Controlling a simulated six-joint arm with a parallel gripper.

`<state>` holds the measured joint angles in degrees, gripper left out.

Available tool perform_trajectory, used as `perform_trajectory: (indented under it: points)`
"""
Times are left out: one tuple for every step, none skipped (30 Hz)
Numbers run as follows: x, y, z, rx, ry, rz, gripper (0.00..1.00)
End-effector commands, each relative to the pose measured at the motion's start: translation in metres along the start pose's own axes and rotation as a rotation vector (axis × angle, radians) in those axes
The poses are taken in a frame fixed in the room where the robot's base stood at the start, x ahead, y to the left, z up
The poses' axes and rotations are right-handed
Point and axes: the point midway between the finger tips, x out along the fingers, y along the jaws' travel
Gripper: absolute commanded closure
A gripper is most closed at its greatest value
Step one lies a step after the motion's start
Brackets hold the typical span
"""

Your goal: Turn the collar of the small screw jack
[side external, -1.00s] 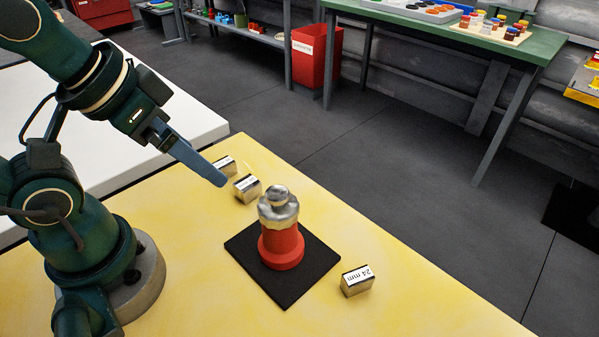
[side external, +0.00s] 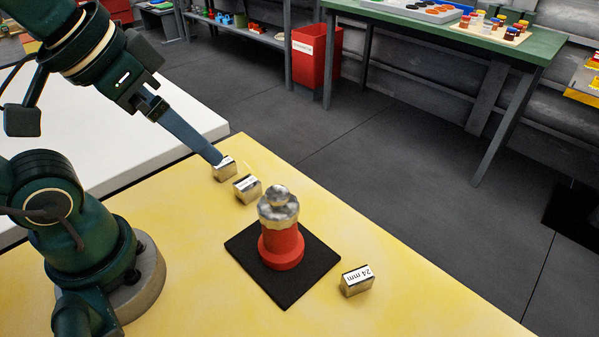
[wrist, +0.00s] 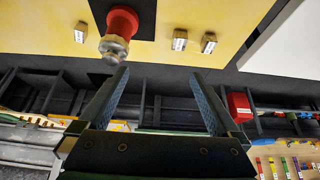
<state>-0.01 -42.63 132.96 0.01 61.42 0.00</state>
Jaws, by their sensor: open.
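The small screw jack (side external: 282,243) stands upright on a black mat (side external: 246,248) on the yellow table. Its body is red, and its silver collar (side external: 278,208) with a rounded top sits above the body. In the wrist view the jack (wrist: 122,22) shows at the upper left, with its silver end toward my gripper. My gripper (side external: 218,160) is at the upper left of the jack, near the farthest metal block in the side view. In the wrist view its two fingers (wrist: 160,78) are spread wide with nothing between them. It is apart from the jack.
Three metal blocks stand on the yellow table: one marked 24 mm (side external: 357,281) right of the jack, another (side external: 247,188) behind it, and a third (side external: 224,169) beyond. A white surface (side external: 130,125) lies at left. The front table area is clear.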

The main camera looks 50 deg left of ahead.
Motion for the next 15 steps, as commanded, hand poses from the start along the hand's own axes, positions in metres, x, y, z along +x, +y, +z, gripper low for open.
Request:
perform_trajectory:
  points:
    - [-0.007, 0.0, -0.005, 0.0, 0.004, 0.0, 0.01]
    - [-0.011, 0.0, -0.006, 0.0, 0.003, 0.0, 0.01]
    - [-0.016, 0.0, -0.009, 0.0, 0.003, 0.0, 0.01]
    - [-0.012, -0.004, -0.013, -0.003, 0.015, -0.019, 0.01]
    - [-0.009, -0.009, -0.019, -0.006, 0.032, -0.04, 0.01]
    - [-0.006, -0.015, -0.027, -0.006, 0.058, -0.066, 0.01]
    - [-0.004, -0.02, -0.033, -0.005, 0.077, -0.083, 0.01]
    - [-0.002, -0.024, -0.038, -0.004, 0.097, -0.101, 0.01]
    - [0.001, -0.03, -0.046, -0.002, 0.123, -0.125, 0.01]
    - [0.002, -0.034, -0.052, 0.0, 0.144, -0.142, 0.01]
    - [0.004, -0.038, -0.059, 0.004, 0.165, -0.16, 0.01]
    - [0.006, -0.044, -0.067, 0.011, 0.193, -0.183, 0.01]
    - [0.007, -0.048, -0.073, 0.018, 0.216, -0.201, 0.01]
    - [0.009, -0.052, -0.08, 0.025, 0.24, -0.218, 0.01]
    - [0.011, -0.058, -0.09, 0.037, 0.272, -0.241, 0.01]
